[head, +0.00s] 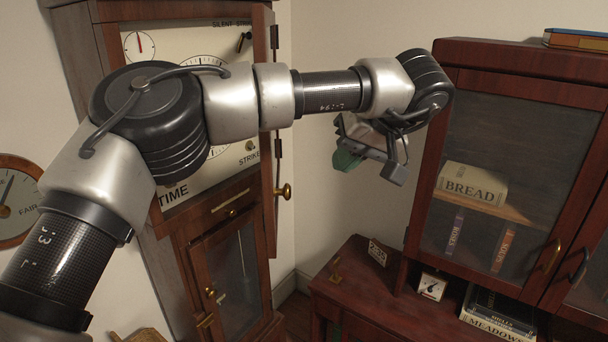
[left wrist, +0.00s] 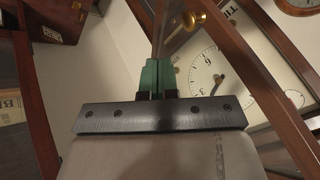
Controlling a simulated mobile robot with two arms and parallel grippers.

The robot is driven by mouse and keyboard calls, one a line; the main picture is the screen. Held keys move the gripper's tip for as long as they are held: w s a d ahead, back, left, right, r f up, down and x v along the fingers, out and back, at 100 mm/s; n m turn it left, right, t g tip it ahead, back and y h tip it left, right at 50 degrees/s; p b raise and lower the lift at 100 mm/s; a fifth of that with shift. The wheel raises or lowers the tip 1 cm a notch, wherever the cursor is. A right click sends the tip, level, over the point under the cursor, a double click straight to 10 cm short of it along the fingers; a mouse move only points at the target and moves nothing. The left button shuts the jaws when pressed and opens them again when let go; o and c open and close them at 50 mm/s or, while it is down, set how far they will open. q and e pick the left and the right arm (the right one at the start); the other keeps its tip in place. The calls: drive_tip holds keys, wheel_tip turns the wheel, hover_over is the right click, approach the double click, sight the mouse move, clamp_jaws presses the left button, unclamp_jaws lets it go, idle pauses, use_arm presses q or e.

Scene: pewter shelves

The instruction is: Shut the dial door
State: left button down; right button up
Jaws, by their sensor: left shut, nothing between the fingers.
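The tall wooden clock stands at the left of the head view, its pale dial (head: 222,152) partly hidden behind my left arm. The dial door (head: 268,80) stands open at the dial's right side, seen nearly edge-on, with a brass knob (head: 284,191) low on it. My left gripper (head: 347,160) is to the right of the door, apart from it in this view, with green fingertips together and empty. In the left wrist view, the closed fingertips (left wrist: 158,76) show in front of the dial (left wrist: 207,72) and a wooden door frame; a brass knob (left wrist: 193,19) is beyond them. My right gripper is not in view.
A lower glazed door (head: 232,275) with its own small knob is below the dial. A red-brown glass-fronted cabinet (head: 440,190) stands at right, above a low red surface (head: 365,285) with small cards and books. Bare wall lies between clock and cabinet.

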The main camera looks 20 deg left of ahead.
use_arm(q)
drive_tip(key=a+f+p, duration=0.4)
drive_tip(key=a+f, duration=0.1)
drive_tip(key=a, duration=0.2)
drive_tip(key=shift+w, duration=0.15)
